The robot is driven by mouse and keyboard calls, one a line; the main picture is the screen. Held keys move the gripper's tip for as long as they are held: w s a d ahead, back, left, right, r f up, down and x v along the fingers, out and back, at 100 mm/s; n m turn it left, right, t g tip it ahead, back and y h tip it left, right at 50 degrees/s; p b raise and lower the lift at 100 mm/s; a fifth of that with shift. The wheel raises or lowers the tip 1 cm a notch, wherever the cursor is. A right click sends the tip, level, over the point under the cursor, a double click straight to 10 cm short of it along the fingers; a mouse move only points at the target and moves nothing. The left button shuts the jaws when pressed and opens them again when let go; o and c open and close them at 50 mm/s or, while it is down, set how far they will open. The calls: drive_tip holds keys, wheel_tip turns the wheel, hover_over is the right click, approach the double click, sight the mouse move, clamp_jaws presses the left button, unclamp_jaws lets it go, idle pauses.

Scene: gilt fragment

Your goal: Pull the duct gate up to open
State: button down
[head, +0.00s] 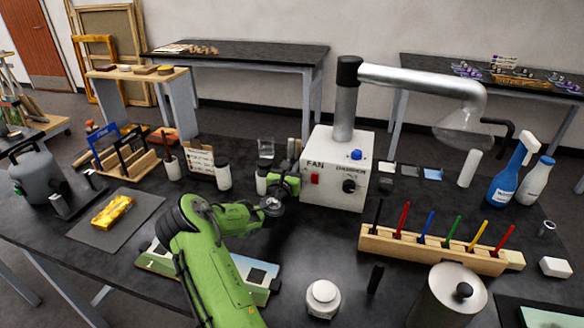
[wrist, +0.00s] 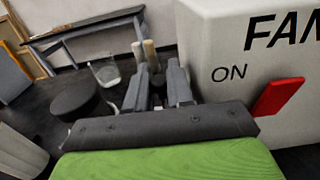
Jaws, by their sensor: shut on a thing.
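The white fan box (head: 337,170) stands on the black table, with a pipe (head: 345,112) rising from it and a metal duct (head: 425,80) running right to a clear hood (head: 463,128). Its front carries a red switch, a blue button and a black damper knob (head: 349,186). My gripper (head: 291,168) is low beside the box's left side. In the wrist view my gripper (wrist: 159,88) is shut on a small dark piece (wrist: 157,82) between its fingers. I cannot tell whether that piece belongs to the duct gate. No part is clearly recognisable as the gate.
A wooden rack (head: 430,249) of coloured tools lies at the front right, with a white jar (head: 323,297) and metal canister (head: 456,300) nearer. Blue spray bottle (head: 505,186) stands far right.

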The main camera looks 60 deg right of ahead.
drive_tip(key=shift+r, duration=0.1)
wheel_tip(320, 180, up, 2)
drive_tip(key=p, duration=0.3)
drive_tip(key=shift+r, duration=0.25)
drive_tip(key=shift+f, duration=0.1)
drive_tip(key=c, duration=1.3)
unclamp_jaws()
drive_tip(key=a, duration=0.5)
drive_tip(key=s+a+b, duration=0.1)
drive_tip(key=a, duration=0.4)
drive_tip(key=s+a, duration=0.1)
drive_tip(key=a, duration=0.4)
drive_tip(key=shift+s+a+b, duration=0.25)
drive_tip(key=shift+a+b, duration=0.05)
drive_tip(key=shift+b, duration=0.1)
